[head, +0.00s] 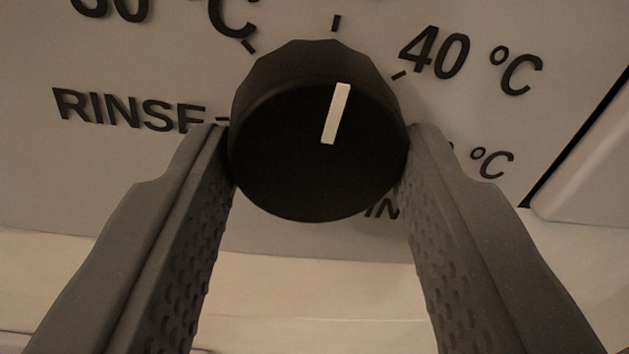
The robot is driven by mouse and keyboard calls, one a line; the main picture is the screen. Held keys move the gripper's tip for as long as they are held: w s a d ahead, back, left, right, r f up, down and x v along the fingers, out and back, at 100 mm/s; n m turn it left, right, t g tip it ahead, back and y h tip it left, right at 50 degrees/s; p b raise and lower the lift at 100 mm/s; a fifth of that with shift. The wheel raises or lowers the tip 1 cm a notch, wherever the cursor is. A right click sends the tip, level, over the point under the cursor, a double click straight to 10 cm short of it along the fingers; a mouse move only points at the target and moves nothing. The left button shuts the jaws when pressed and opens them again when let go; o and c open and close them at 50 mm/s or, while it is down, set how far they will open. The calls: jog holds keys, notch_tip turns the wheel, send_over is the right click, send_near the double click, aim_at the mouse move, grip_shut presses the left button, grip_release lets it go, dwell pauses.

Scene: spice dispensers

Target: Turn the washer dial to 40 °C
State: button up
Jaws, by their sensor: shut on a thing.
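The black washer dial (290,165) fills the centre of the head view, on a light grey panel. Its white pointer line (336,113) points up and slightly right, close to the unlabelled tick at the top and left of the 40 °C tick (399,75). The "40 °C" label (470,62) is at the upper right. My gripper (319,150) is shut on the dial, with one textured finger against its left side and one against its right. The fingers and dial hide parts of the lower labels.
A "RINSE" label (128,110) is at left, and a partly cut-off temperature label (160,14) at upper left. Another partly hidden "°C" label (490,163) is at right. A raised light panel edge (590,170) stands beyond a dark gap at far right.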

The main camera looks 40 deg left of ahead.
jog(key=shift+r+p, duration=0.1)
jog(key=shift+p, duration=0.25)
jog(key=m+p, duration=0.2)
jog(key=p, duration=0.1)
jog(key=shift+r, duration=0.15)
jog(key=m+p, duration=0.2)
jog(key=p, duration=0.2)
jog(key=shift+s+p, duration=0.1)
jog(key=shift+p, duration=0.3)
jog(key=m+p, duration=0.2)
jog(key=p, duration=0.1)
jog(key=shift+g+p, duration=0.3)
jog(key=shift+p, duration=0.1)
jog(key=m+p, duration=0.3)
jog(key=p, duration=0.1)
jog(key=shift+m, duration=0.3)
jog(key=shift+f, duration=0.2)
jog(key=o, duration=1)
